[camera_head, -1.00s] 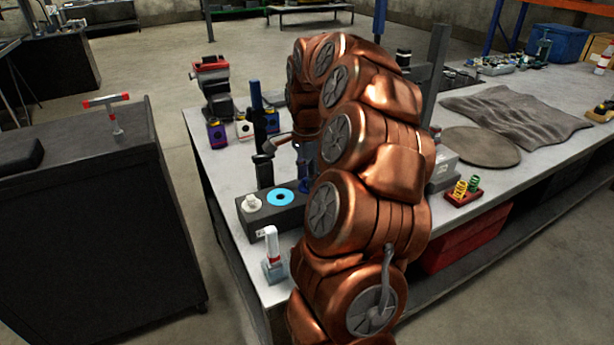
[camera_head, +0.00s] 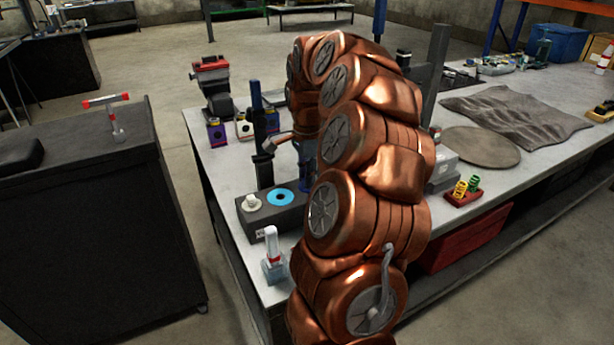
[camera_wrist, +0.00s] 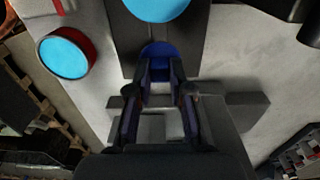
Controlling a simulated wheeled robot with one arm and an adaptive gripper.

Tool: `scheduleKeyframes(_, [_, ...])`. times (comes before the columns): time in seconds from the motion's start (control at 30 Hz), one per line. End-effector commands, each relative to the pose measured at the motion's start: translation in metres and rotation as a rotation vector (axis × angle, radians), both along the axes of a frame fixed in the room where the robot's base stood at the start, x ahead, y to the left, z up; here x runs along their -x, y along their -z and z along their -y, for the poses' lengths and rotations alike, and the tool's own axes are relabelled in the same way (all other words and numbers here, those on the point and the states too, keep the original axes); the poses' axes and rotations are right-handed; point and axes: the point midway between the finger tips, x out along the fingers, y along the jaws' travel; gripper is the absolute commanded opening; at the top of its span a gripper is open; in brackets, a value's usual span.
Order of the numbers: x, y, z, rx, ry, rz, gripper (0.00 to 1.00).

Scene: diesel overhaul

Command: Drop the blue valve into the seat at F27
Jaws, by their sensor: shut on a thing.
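The blue valve (camera_wrist: 158,48) shows in the wrist view as a dark blue round end between the fingertips of my gripper (camera_wrist: 160,76). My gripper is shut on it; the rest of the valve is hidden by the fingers. The valve is close to the dark block with a cyan disc (camera_wrist: 155,6) at the top. In the head view this dark block (camera_head: 275,221) stands on the bench, with the cyan disc (camera_head: 280,197) and a white knob (camera_head: 251,202) on top. My arm largely covers the gripper there. No F27 label is readable.
A red-rimmed cyan disc (camera_wrist: 66,55) lies left of the valve in the wrist view. A dark post (camera_head: 261,135) and a white-and-red cylinder (camera_head: 272,257) stand near the block. A grey box (camera_head: 444,171) and a spring tray (camera_head: 463,195) are right of my arm.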

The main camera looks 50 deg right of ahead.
Motion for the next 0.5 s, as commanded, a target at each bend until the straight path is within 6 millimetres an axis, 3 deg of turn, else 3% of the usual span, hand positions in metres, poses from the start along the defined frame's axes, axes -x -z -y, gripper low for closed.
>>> scheduleKeyframes(0.5, [0.0, -0.021, 0.0, 0.0, 0.0, 0.0, 0.0])
